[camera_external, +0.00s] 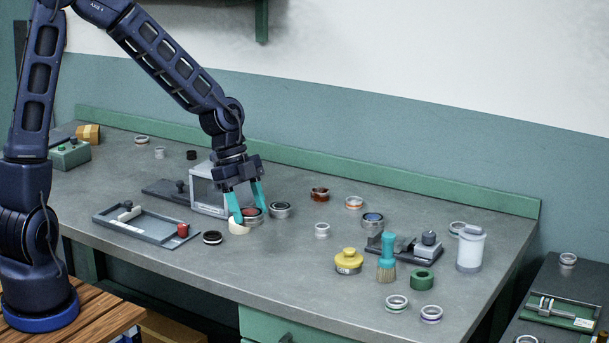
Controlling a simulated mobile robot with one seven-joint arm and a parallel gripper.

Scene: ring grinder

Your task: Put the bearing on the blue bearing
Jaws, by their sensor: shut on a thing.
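My gripper (250,215) is low over the bench, left of its middle, with its teal fingers around a metal bearing with a reddish centre (252,212). The fingers are shut on it and hide part of its sides. It is at or very near the bench surface; I cannot tell whether it touches. The blue bearing (372,219), a metal ring with a blue inner part, lies on the bench well to the right of my gripper, behind a dark fixture.
A grey bearing (280,210) and a cream ring (238,227) lie close to my gripper. A grey box frame (207,191) stands just behind it. A yellow-topped container (348,261), a teal brush (387,258) and a white jar (471,250) stand at the right.

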